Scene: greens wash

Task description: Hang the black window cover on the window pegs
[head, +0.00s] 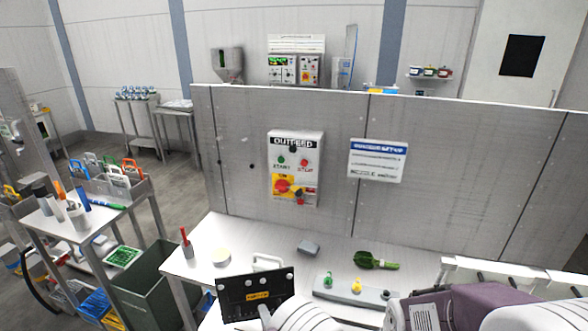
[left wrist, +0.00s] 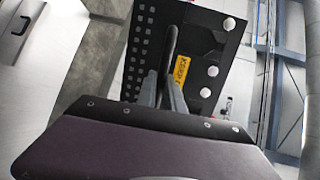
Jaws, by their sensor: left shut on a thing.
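The black window cover (head: 240,297) is at the bottom of the head view, above the near part of the white table. It is a flat black panel with a yellow label and several pale round spots. My left gripper (head: 265,312) is shut on it, with its fingers in front of the panel. In the left wrist view the cover (left wrist: 206,52) is tilted, and the gripper fingers (left wrist: 172,78) lie against it beside the label; a grid of square holes shows on one side. Small dark spots (head: 251,167) show on the grey wall panel; I cannot tell whether they are pegs.
The grey panel (head: 440,150) behind the table carries an OUTFEED control box (head: 296,168) and a blue-headed sign (head: 377,160). A tool cart (head: 75,232) stands left.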

